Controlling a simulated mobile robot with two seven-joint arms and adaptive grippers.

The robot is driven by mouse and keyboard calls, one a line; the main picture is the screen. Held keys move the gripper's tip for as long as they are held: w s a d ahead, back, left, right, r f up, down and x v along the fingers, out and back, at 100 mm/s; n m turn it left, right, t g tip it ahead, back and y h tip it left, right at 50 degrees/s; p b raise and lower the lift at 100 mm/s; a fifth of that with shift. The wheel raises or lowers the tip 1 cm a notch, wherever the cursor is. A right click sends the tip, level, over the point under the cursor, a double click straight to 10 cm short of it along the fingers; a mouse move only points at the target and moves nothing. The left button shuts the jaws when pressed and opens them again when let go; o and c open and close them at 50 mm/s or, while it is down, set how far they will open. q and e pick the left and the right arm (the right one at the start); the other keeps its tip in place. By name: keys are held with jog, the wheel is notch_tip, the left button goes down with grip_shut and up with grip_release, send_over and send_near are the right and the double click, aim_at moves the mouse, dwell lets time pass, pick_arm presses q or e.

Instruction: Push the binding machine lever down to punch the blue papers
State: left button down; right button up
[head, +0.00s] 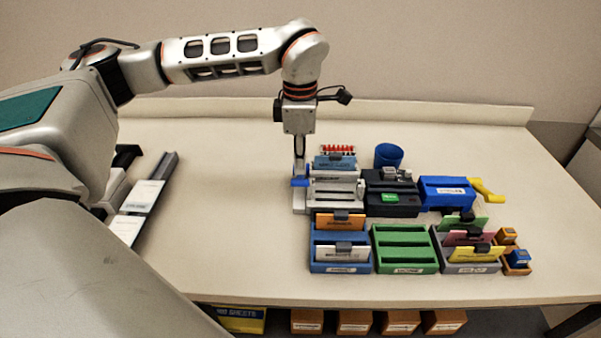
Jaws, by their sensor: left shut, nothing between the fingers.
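I cannot tell whether the fingertips touch the handle. My right gripper is not in view.
A black device (390,207) and a blue device (445,180) with a yellow lever (485,189) stand right of the machine. Blue, green (404,237) and grey trays stand in front. A blue cup (388,155) stands behind. A card rack (146,200) lies left; desk between is clear.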

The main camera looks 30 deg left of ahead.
aim_at(300, 179)
pick_arm(q)
jog(key=shift+f, duration=0.1)
jog(key=shift+f+b, duration=1.5)
jog(key=shift+f, duration=1.7)
jog(key=shift+r, duration=0.1)
notch_tip(300, 179, up, 3)
jog(key=p, duration=0.2)
jog(key=shift+p, duration=0.35)
jog(key=shift+r+p, duration=0.75)
jog(key=shift+r, duration=3.25)
